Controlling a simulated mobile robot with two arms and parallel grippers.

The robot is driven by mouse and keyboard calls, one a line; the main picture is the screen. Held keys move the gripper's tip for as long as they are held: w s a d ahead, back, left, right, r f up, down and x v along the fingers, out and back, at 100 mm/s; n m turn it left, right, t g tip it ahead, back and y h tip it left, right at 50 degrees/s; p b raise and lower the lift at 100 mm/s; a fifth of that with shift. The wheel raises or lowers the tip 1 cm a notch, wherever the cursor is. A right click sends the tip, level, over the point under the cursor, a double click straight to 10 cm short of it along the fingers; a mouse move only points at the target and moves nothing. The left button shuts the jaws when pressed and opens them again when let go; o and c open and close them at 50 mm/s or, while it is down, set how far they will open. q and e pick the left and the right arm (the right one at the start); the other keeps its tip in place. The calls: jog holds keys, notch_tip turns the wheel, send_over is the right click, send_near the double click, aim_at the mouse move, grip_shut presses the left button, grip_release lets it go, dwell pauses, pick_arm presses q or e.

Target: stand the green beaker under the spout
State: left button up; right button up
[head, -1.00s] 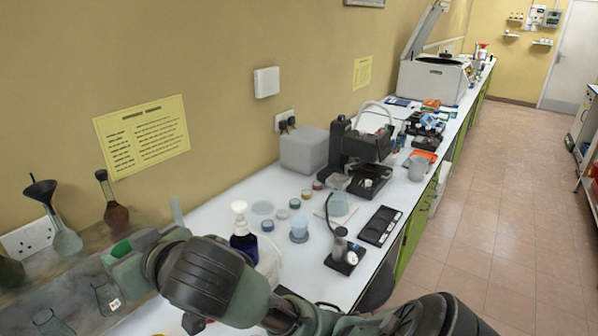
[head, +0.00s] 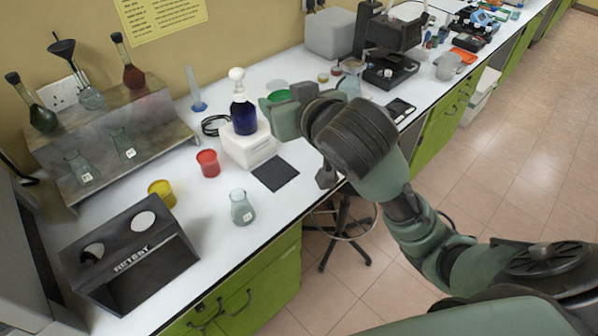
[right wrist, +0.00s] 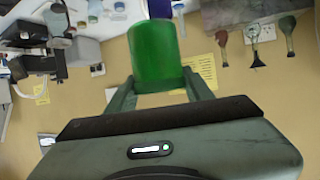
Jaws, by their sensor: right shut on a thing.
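My right gripper (head: 282,112) is shut on the green beaker (head: 278,96), held in the air just right of the pump bottle. In the right wrist view the beaker (right wrist: 157,57) is upright between both fingers. In the head view the gripper hides most of it. A dark blue bottle with a white pump head and spout (head: 237,76) stands on a white block (head: 248,147). A dark square mat (head: 275,173) lies on the bench in front of the block. My left gripper is not in view.
A red beaker (head: 208,163), a yellow beaker (head: 162,193) and a small flask (head: 241,207) stand on the bench. A black box marked RETEST (head: 130,258) is at the front left. A rack (head: 160,150) with flasks is behind. Bench around the mat is mostly clear.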

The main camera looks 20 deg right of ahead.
jog(key=shift+s+d, duration=0.35)
jog(key=shift+d, duration=0.15)
jog(key=shift+w+d+f+b, duration=0.2)
jog(key=shift+d+f+b, duration=0.1)
jog(key=shift+f, duration=0.25)
jog(key=shift+w+d+f+b, duration=0.2)
jog(key=shift+f+b, duration=0.1)
jog(key=shift+f, duration=0.2)
jog(key=w+f+m+h+b, duration=0.1)
jog(key=w+f+b, duration=0.4)
jog(key=f, duration=0.6)
jog(key=w+f+m+h+b, duration=0.1)
jog(key=w+f+b, duration=0.2)
jog(key=w+f, duration=0.6)
jog(key=shift+w+d+r+n+y+b, duration=0.2)
jog(key=shift+w+n+y, duration=0.1)
jog(key=shift+w, duration=0.25)
jog(key=shift+w+d+r+n+y+b, duration=0.1)
jog(key=shift+w+d+n+y+b, duration=0.15)
jog(key=shift+w, duration=0.3)
jog(key=f, duration=0.8)
jog(key=shift+s+a+p, duration=0.1)
jog(key=shift+a+p, duration=0.1)
jog(key=shift+p, duration=0.2)
jog(key=shift+f, duration=0.55)
